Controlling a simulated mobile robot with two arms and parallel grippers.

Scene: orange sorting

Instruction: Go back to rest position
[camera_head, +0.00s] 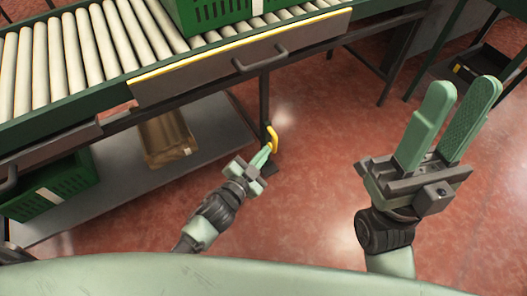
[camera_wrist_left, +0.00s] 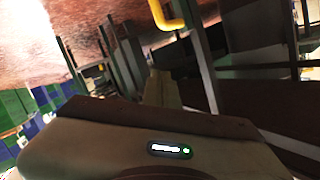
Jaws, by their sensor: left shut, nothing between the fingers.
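My left gripper (camera_head: 264,156) is low at the centre of the head view, beside the leg of the conveyor frame. Its fingers are together and hold nothing. My right gripper (camera_head: 462,98) is raised at the right of the head view. Its two green fingers stand apart with nothing between them. In the left wrist view, the gripper body fills the lower part, and the fingers are hard to make out.
A roller conveyor (camera_head: 130,83) with a green crate (camera_head: 207,16) runs across the upper left. On the shelf below (camera_head: 215,140) are a cardboard box (camera_head: 166,138) and another green crate (camera_head: 70,185). A yellow hook-shaped part (camera_head: 272,138) is close to my left gripper. Red floor (camera_head: 310,190) is clear between the arms.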

